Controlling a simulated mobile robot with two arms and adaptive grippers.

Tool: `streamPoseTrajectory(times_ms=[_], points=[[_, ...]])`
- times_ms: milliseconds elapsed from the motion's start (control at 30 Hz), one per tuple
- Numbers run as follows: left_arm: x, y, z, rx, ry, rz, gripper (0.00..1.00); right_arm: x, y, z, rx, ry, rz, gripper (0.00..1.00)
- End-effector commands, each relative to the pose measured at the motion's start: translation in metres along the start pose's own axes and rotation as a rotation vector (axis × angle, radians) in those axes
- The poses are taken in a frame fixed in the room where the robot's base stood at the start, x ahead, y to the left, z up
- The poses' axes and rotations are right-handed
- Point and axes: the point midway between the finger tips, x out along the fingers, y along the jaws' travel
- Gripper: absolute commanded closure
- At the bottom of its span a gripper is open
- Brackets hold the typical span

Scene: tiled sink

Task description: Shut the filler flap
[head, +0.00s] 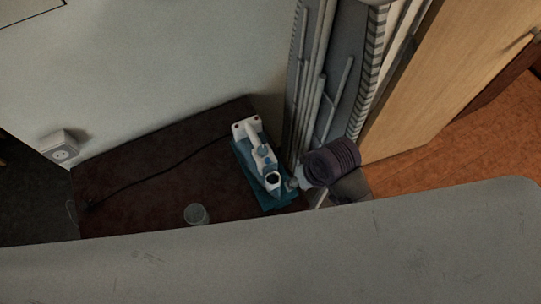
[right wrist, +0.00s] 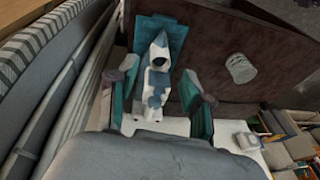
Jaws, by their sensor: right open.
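A white and blue iron (head: 258,157) stands on a teal mat (head: 242,160) on the dark brown tabletop. A round dark spot shows near its front end (head: 273,180); it also shows on the iron in the right wrist view (right wrist: 157,72). I cannot tell the filler flap apart from the iron's body or see its angle. My right gripper (head: 295,184) is beside the front end of the iron. In the right wrist view my gripper (right wrist: 160,92) is open, its fingers apart with the iron showing between them. Contact is unclear. My left gripper is not in view.
A clear glass (head: 197,214) stands on the tabletop (head: 150,180), left of the iron. A black cord (head: 165,170) runs left from the iron. Tall folded grey boards (head: 325,80) stand close behind my right gripper. A white wall socket (head: 60,147) is at left.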

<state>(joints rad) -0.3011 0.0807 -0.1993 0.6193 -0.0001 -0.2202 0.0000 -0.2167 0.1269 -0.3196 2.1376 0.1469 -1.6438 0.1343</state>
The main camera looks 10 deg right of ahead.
Motion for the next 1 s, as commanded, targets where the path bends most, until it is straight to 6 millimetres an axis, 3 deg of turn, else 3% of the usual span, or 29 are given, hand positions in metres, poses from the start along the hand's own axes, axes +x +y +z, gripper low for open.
streamPoseTrajectory(times_ms=[33, 300, 500, 767, 1000], points=[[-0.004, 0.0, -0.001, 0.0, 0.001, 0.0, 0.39, -0.008, -0.009, -0.015, -0.019, -0.006, -0.011, 0.5], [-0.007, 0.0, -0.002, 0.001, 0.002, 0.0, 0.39, -0.023, -0.044, -0.076, -0.117, -0.121, -0.013, 0.5], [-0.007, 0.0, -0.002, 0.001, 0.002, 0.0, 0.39, -0.033, -0.047, -0.112, -0.156, -0.214, 0.07, 0.5], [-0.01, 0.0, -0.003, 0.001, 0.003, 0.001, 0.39, -0.029, -0.044, -0.12, -0.158, -0.249, 0.107, 0.5], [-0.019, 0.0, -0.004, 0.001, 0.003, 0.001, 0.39, 0.011, -0.038, -0.11, -0.157, -0.251, 0.107, 0.5]])
